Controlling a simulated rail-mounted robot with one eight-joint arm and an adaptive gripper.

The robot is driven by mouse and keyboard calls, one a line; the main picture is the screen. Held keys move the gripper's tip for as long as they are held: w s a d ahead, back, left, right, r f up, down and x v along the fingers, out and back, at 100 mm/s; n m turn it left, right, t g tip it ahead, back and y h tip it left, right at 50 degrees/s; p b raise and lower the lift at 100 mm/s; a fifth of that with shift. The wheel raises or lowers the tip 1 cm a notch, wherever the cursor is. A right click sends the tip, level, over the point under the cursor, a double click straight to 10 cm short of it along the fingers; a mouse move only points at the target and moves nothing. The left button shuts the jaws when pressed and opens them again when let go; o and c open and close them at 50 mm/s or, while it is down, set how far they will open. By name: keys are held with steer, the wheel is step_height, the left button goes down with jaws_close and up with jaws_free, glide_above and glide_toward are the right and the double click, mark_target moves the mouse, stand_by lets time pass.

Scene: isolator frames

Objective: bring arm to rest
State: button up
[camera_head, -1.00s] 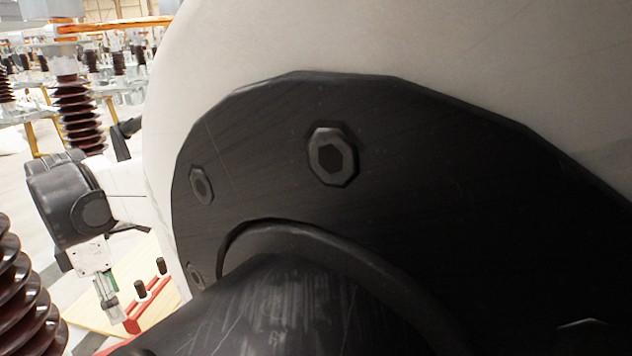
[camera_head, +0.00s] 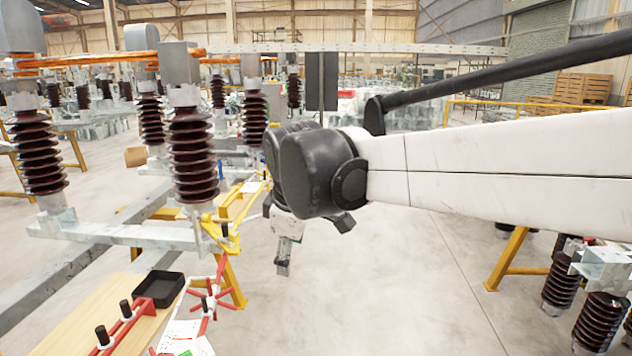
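My arm reaches in from the right edge as a long white link with a black wrist joint at its end. My gripper (camera_head: 283,268) hangs below that wrist, pointing down, over the open floor just right of a yellow stand. It is small and partly hidden by the wrist. I cannot tell whether its fingers are open or shut, and no object shows in it.
Brown ribbed insulators (camera_head: 192,155) stand on a grey steel frame (camera_head: 120,234) at the left. A wooden table (camera_head: 75,335) at lower left carries a black tray (camera_head: 159,288) and a red rack (camera_head: 128,325). More insulators (camera_head: 602,318) stand at lower right. The middle floor (camera_head: 400,290) is clear.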

steer(key=s+d+f+m+t, duration=0.1)
steer(key=s+d+f+m, duration=0.2)
steer(key=s+d+m, duration=0.35)
steer(key=s+d+f+m+t+h, duration=0.15)
steer(key=s+d+m, duration=0.25)
steer(key=s+d, duration=0.5)
steer(key=s+d+f+m+t, duration=0.1)
steer(key=s+d+f+m, duration=0.35)
steer(key=d, duration=0.55)
step_height(320, 180, up, 11)
steer(key=p, duration=1)
steer(key=shift+w+p, duration=0.25)
steer(key=shift+p, duration=0.05)
steer(key=shift+g, duration=0.25)
